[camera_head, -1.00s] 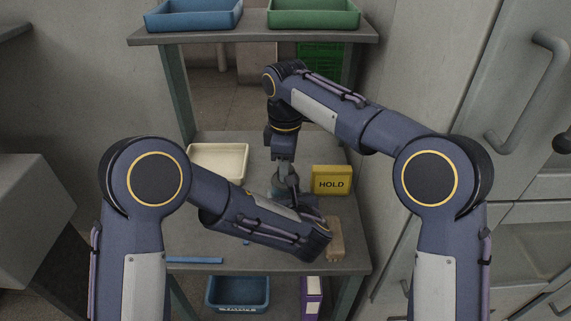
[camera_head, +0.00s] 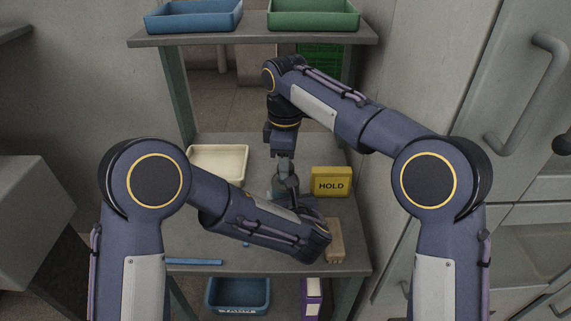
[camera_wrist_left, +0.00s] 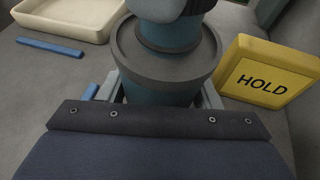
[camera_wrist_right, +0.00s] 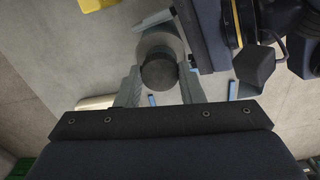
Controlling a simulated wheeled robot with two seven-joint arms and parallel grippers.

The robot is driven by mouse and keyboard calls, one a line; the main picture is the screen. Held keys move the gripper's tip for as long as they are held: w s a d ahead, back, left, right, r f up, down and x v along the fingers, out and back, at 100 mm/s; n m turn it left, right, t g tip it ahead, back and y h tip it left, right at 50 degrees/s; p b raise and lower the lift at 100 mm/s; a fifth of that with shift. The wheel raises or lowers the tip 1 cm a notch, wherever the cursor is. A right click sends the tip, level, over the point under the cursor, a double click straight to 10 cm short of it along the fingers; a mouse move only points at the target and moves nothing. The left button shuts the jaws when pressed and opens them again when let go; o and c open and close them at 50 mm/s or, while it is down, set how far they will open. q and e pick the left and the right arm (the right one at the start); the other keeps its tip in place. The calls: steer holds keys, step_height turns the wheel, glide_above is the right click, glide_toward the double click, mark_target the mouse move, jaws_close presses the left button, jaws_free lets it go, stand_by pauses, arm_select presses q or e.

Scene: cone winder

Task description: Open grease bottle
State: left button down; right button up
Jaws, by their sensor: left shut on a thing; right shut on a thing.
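The grease bottle, teal with a wide dark grey shoulder (camera_wrist_left: 165,62), stands upright on the table in the left wrist view. In the head view it is mostly hidden behind my left arm. My left gripper (camera_wrist_left: 160,95) is shut on the bottle's body from the side, one finger on each side. My right gripper (camera_wrist_right: 160,82) comes down from above and is shut on the dark round cap (camera_wrist_right: 158,70) at the bottle's top. In the head view my right gripper (camera_head: 284,172) points straight down over the bottle. I cannot tell whether the cap is loose.
A yellow HOLD block (camera_head: 332,182) stands close right of the bottle. A cream tray (camera_head: 218,160) lies behind left, a blue bar (camera_head: 195,262) at the front left, a wooden brush-like piece (camera_head: 335,242) at the right. Shelf bins (camera_head: 195,18) sit above.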

steer(key=shift+r, duration=0.5)
steer(key=shift+r, duration=2)
arm_select(q)
steer(key=shift+c, duration=1.9)
jaws_free()
